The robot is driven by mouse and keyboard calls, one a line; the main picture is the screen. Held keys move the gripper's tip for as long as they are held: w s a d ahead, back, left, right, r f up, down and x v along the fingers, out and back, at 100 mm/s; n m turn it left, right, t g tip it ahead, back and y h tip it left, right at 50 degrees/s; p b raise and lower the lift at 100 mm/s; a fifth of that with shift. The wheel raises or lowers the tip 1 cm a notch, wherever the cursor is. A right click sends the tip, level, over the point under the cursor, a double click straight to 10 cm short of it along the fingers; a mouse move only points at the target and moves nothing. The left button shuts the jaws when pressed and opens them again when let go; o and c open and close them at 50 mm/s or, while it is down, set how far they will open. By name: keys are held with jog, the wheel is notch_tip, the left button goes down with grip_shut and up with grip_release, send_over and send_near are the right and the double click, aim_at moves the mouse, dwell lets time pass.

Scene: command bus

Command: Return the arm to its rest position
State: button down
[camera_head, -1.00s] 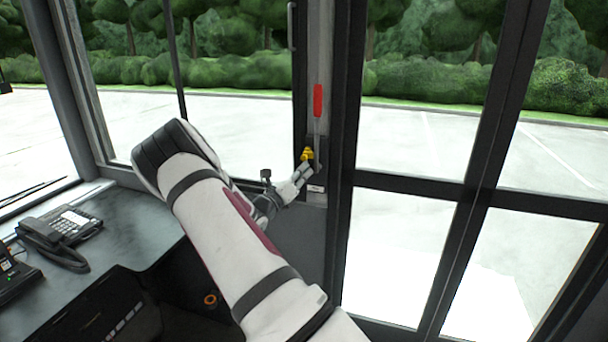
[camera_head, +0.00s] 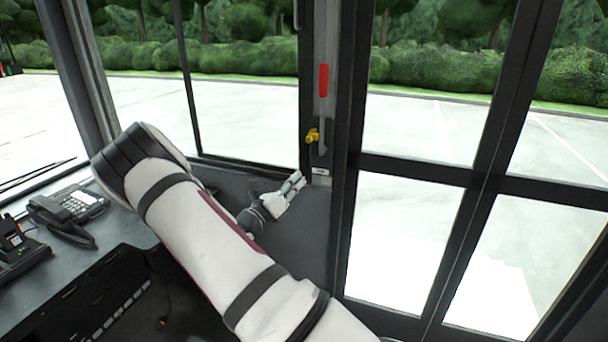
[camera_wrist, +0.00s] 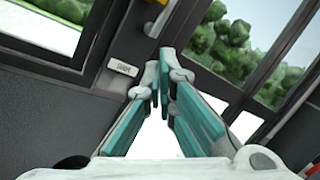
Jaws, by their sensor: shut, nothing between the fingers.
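My gripper (camera_head: 299,179) is shut and empty in the head view, at the end of my white arm, low beside the door post. In the wrist view its two teal-lined fingers (camera_wrist: 157,78) come together at the tips. My arm reaches from the bottom of the head view up to a bent elbow at the left, then back to the gripper. The gripper is below and apart from a yellow knob (camera_head: 313,136) on the post. A red-handled lever (camera_head: 323,80) hangs above the knob.
Glazed double doors (camera_head: 412,175) fill the right side, closed. A dashboard (camera_head: 95,225) with a desk phone (camera_head: 75,205) and a handset unit (camera_head: 14,245) lies at the left, near my elbow. A small label (camera_wrist: 123,68) is on the post by the fingers.

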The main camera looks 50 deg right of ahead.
jog(key=shift+v, duration=0.85)
jog(key=s+a+r+m+g+y, duration=0.3)
jog(key=s+a+r+m+y, duration=0.15)
jog(key=s+m, duration=0.25)
jog(key=s+a+r+m+g+y, duration=0.3)
jog(key=s+a+m+y, duration=0.15)
jog(key=s+m, duration=0.3)
jog(key=s+a+r+m+t+y, duration=0.2)
jog(key=s+a+m+t+y, duration=0.1)
jog(key=a, duration=0.5)
jog(key=s+a+r+m+t+y, duration=0.3)
jog(key=s+a+m+y, duration=0.1)
jog(key=a, duration=0.5)
jog(key=s+a+r+m+t+y, duration=0.2)
jog(key=s+a+m+y, duration=0.1)
jog(key=a, duration=0.5)
jog(key=shift+s+a+r+t+y, duration=0.15)
jog(key=shift+s+r+t+y, duration=0.35)
jog(key=shift+s, duration=0.75)
jog(key=shift+f+m, duration=0.1)
jog(key=shift+m, duration=0.15)
